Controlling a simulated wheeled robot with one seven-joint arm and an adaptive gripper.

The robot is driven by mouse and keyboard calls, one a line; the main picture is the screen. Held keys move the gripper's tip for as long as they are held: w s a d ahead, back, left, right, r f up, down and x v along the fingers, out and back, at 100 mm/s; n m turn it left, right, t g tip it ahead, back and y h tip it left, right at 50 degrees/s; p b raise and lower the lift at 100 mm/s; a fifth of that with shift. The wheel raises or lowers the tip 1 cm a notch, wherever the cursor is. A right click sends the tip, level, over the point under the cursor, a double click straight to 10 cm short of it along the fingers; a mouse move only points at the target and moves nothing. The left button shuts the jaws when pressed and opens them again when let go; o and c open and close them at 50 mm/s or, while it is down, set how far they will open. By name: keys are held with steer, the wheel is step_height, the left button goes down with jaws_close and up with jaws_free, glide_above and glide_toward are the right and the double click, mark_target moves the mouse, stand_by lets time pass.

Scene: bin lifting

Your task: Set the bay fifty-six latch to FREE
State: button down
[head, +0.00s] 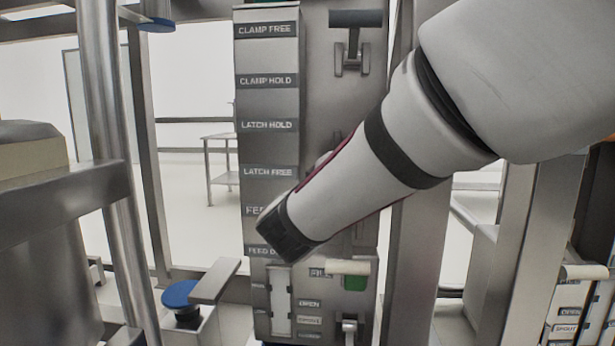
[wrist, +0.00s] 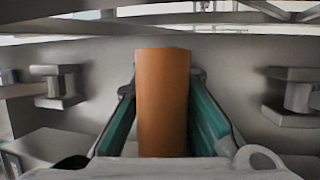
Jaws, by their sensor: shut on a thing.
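In the wrist view an orange-brown upright handle (wrist: 162,105) stands between the teal finger pads of my gripper (wrist: 163,125), which is shut on it. In the head view my arm crosses the panel, and its dark end is in front of the lower labels. The fingers and the held handle are hidden there. The LATCH HOLD label (head: 267,125) is on the panel's left strip, with the LATCH FREE label (head: 268,172) below it. Which label the held handle lines up with cannot be told.
The grey panel (head: 315,90) also has CLAMP FREE (head: 265,30) and CLAMP HOLD (head: 266,81) labels. A dark-handled lever (head: 355,19) is at its top right, and a pale handle (head: 347,267) is low down. A blue round knob (head: 182,293) and steel posts (head: 105,120) stand left.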

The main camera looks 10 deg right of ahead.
steer(key=shift+f+b, duration=0.3)
steer(key=shift+b, duration=0.35)
steer(key=shift+w+f+b, duration=0.15)
steer(key=shift+f+b, duration=0.3)
steer(key=shift+b, duration=0.4)
steer(key=shift+w+f, duration=0.1)
steer(key=shift+f, duration=0.15)
steer(key=c, duration=1.6)
jaws_free()
steer(key=shift+o, duration=0.2)
steer(key=shift+r, duration=0.25)
steer(key=v, duration=1.2)
